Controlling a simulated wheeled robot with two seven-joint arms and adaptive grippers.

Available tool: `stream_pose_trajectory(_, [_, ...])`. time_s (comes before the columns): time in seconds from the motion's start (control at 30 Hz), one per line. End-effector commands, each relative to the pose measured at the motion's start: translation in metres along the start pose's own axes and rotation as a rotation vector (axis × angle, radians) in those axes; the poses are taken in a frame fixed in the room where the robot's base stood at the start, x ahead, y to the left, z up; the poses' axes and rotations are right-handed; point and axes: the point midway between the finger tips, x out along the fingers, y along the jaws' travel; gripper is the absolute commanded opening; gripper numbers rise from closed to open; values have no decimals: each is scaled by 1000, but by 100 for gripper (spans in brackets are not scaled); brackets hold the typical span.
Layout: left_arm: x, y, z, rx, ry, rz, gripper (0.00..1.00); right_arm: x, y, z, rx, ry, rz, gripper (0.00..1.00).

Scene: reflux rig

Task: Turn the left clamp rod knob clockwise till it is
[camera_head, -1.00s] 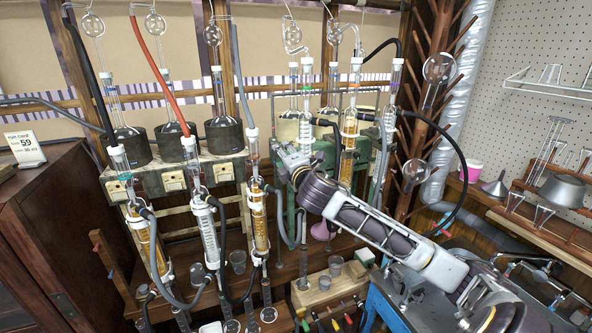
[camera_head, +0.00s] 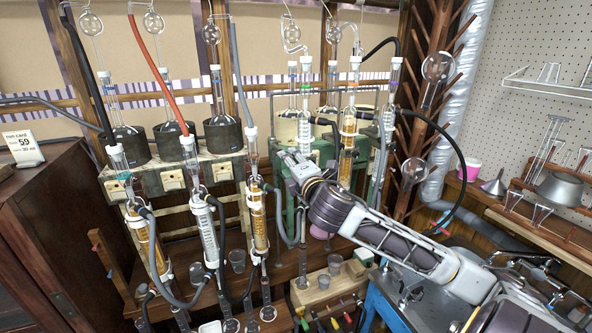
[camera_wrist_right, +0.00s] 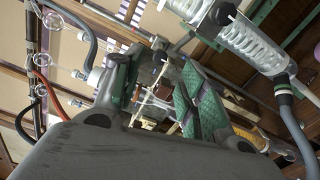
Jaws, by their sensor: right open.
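My right gripper (camera_head: 284,155) reaches in from the lower right to the left side of the green-framed stand (camera_head: 322,150) in the head view. In the right wrist view the gripper (camera_wrist_right: 158,90) is open, with green pads showing on its spread fingers. A small dark knob-like part (camera_wrist_right: 160,58) shows beyond and between the fingers, near a thin metal rod (camera_wrist_right: 125,27). I cannot tell for sure that it is the left clamp rod knob, nor how it is turned. No contact with it is visible. My left gripper is not in view.
A glass coil condenser (camera_wrist_right: 245,45) is close beside the fingers in the wrist view. Glass columns (camera_head: 258,220) and hoses crowd the left of the gripper in the head view. A wooden block (camera_head: 318,290) with a cup stands below. A blue-edged bench (camera_head: 385,305) is at right.

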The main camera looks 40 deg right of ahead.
Motion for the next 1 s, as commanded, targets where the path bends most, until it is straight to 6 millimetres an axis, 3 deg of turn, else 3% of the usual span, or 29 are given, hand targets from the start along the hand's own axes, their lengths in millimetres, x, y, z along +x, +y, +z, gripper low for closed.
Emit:
stream_pose_trajectory(0.5, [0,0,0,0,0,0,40,-31,0,0,0,0,0,42])
stream_pose_trajectory(1.0, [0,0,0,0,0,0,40,-36,0,0,0,0,0,42])
